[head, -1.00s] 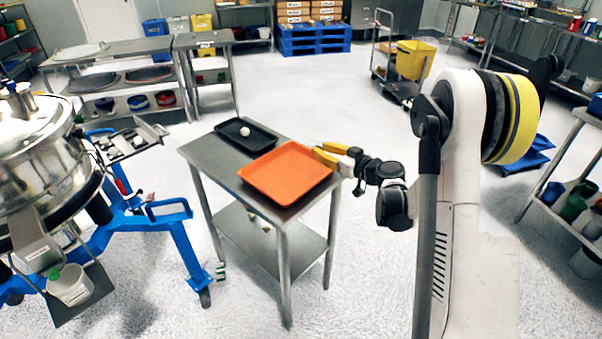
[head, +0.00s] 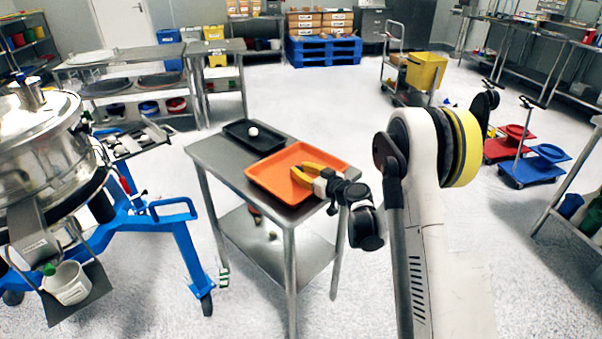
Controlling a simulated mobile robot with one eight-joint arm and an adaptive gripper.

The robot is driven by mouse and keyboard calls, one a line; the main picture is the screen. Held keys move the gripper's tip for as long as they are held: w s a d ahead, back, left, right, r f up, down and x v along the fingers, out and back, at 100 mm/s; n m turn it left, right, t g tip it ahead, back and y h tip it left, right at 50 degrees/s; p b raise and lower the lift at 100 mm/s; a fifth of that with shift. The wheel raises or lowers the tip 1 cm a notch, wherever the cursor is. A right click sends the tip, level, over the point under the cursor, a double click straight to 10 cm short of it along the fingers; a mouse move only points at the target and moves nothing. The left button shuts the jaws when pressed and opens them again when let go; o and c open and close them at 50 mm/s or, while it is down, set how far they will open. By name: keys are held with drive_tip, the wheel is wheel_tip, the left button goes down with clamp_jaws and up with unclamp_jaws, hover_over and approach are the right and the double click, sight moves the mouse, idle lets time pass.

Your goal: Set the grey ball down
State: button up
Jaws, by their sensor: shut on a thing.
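My gripper (head: 299,171) has yellow fingers and reaches from the right over the orange tray (head: 262,180) on the steel table. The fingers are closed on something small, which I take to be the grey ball. The ball itself cannot be made out between the fingers at this size. I cannot tell whether the fingers or the ball touch the tray floor. A pale ball (head: 252,131) lies in the black tray (head: 238,136) behind the orange tray.
The steel table (head: 208,152) has a lower shelf with small items on it. A blue-framed steel sifter (head: 45,150) stands to the left. A yellow bucket cart (head: 425,72) and red and blue trolleys (head: 530,165) stand at the back right.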

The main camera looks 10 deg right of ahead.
drive_tip(key=o, duration=0.9)
drive_tip(key=shift+f, duration=0.1)
